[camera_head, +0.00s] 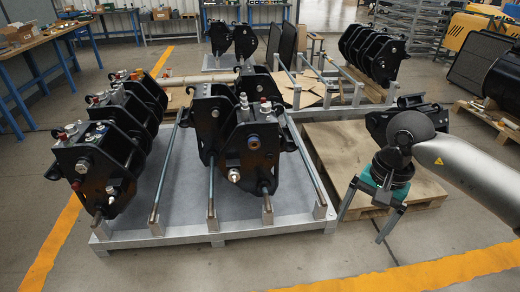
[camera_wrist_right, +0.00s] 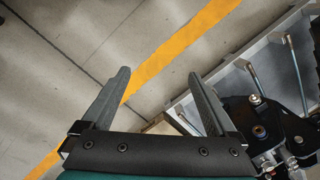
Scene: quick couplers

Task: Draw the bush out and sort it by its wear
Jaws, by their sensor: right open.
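Black quick couplers stand on a grey steel pallet (camera_head: 165,235). The middle coupler (camera_head: 235,150) has a brownish ring, which looks like a bush (camera_head: 253,142), in its front face, with a bright metal pin end (camera_head: 234,175) below it. The ring also shows in the right wrist view (camera_wrist_right: 259,131). I cannot tell how far it sits in its bore or how worn it is. My right gripper (camera_head: 363,227) is open and empty, pointing down in front of the wooden pallet, right of the steel pallet and apart from the coupler. My left gripper is not in view.
Another coupler (camera_head: 100,150) stands on the left of the steel pallet. A wooden pallet (camera_head: 325,150) with a black coupler lies behind my right arm. Workbenches (camera_head: 40,40) stand at the back left. The floor in front is clear.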

